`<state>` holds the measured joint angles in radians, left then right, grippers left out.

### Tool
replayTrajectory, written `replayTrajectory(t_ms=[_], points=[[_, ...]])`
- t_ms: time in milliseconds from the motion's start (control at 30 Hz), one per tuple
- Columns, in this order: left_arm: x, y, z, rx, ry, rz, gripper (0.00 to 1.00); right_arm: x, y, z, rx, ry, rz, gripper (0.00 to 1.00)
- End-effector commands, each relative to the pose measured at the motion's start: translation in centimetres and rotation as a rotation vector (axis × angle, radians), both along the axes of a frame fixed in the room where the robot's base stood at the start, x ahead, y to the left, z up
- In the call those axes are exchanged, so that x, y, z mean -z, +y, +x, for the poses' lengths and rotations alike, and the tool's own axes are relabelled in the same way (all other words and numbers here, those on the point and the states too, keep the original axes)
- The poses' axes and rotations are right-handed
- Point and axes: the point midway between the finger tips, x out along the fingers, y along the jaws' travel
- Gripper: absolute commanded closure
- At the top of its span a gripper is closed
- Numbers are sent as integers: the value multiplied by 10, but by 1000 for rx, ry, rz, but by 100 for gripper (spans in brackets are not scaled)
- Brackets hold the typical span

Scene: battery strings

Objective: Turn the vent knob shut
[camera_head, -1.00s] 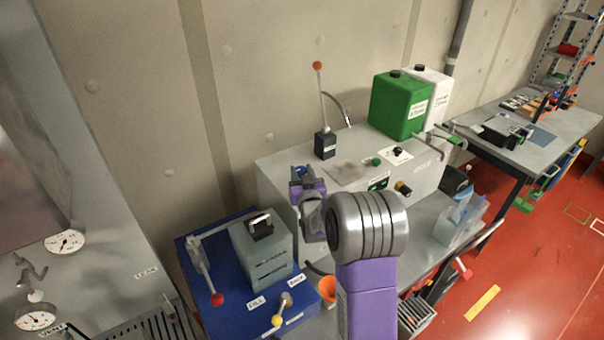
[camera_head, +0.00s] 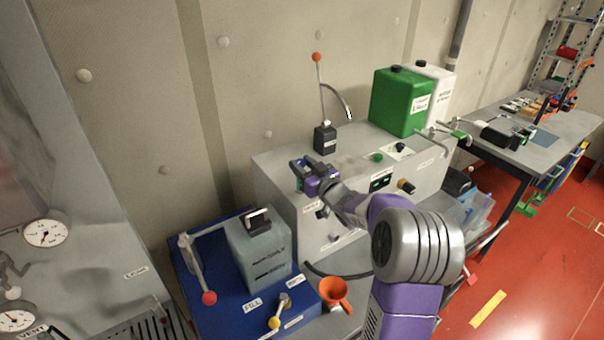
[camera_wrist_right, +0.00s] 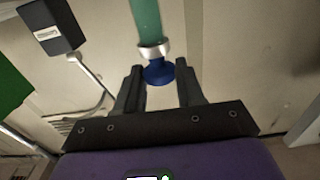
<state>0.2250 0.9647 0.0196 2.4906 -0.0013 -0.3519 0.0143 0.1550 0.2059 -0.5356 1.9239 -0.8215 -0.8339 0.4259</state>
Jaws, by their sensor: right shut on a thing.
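The vent knob cannot be clearly made out. A VENT label (camera_head: 33,331) shows at the lower left of the head view, and a grey fitting with a white ball (camera_head: 13,293) is cut off by the left edge above it. My right gripper (camera_head: 304,167) is far to the right of that label, in front of the grey cabinet. In the right wrist view, its fingers (camera_wrist_right: 160,88) are at either side of the blue end of a green tube (camera_wrist_right: 148,22) with a silver collar. My left gripper is out of view.
Two round gauges (camera_head: 46,233) sit on the grey panel at left. A blue unit (camera_head: 235,303) with red-ball and yellow-ball levers stands in front, beside an orange funnel (camera_head: 334,290). The grey cabinet (camera_head: 275,165) carries a black box with a tall red-tipped lever and green and white canisters.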

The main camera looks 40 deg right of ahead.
Motion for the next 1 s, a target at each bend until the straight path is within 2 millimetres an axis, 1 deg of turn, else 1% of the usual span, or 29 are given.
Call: replayTrajectory(t_ms=[33,100,267,700,1000], points=[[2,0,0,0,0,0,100,2,-4,-1,-29,3,-3,92],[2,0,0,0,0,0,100,2,-5,-1,-80,5,-1,93],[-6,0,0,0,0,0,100,0,-7,0,-205,6,-1,93],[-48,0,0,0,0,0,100,-1,-12,2,-617,8,2,93],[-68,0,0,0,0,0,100,-1,-13,4,-817,5,1,93]])
